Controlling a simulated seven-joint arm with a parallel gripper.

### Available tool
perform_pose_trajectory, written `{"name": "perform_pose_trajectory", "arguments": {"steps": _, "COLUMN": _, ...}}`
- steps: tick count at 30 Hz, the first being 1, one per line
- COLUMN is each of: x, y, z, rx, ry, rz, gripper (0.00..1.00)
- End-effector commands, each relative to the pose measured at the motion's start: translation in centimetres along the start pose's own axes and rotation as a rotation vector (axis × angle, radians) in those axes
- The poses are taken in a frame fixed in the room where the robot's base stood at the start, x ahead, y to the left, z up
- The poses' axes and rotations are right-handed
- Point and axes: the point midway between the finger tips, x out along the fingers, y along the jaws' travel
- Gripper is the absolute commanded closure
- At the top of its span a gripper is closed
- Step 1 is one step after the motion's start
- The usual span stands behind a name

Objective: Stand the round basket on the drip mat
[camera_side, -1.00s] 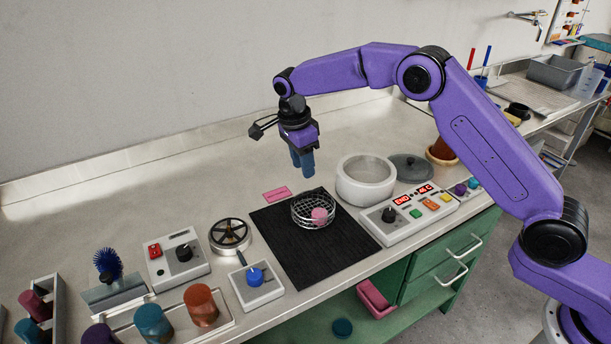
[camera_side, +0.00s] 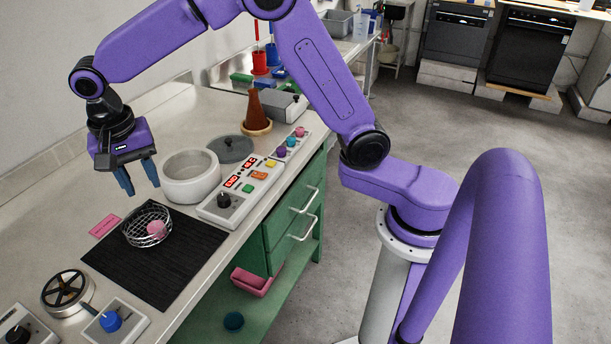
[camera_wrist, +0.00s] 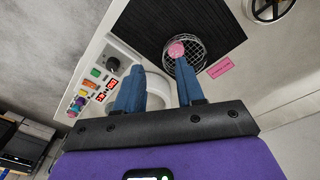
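The round wire basket (camera_side: 146,225) stands upright on the black drip mat (camera_side: 165,272), towards its back edge, with a pink ball-like piece (camera_side: 157,229) inside. In the wrist view the basket (camera_wrist: 197,58) lies beyond the fingertips, on the dark mat (camera_wrist: 150,22). My gripper (camera_side: 139,188) is open and empty, raised above and behind the basket, apart from it. Its two blue fingers (camera_wrist: 158,80) are spread in the wrist view. A white round pot (camera_side: 190,188) stands beside the mat, its grey lid (camera_side: 231,149) lying on the worktop behind it.
A control box (camera_side: 240,193) with lit displays stands right of the mat. A pink label (camera_side: 104,226) lies on the worktop left of the mat. A wheel-topped round device (camera_side: 68,291) and a blue-knob box (camera_side: 115,322) stand near the mat's front end.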

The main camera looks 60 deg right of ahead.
Motion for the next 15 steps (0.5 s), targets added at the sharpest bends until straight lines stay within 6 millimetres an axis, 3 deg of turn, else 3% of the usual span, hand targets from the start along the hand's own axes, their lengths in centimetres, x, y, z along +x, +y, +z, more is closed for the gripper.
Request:
{"name": "perform_pose_trajectory", "arguments": {"steps": 6, "x": -1.5, "y": 6.4, "z": 4.7, "rx": -0.43, "ry": -0.008, "rz": -0.033, "gripper": 0.62}}
{"name": "perform_pose_trajectory", "arguments": {"steps": 15, "x": -1.6, "y": 16.8, "z": 10.2, "rx": -1.023, "ry": -0.008, "rz": -0.076, "gripper": 0.62}}
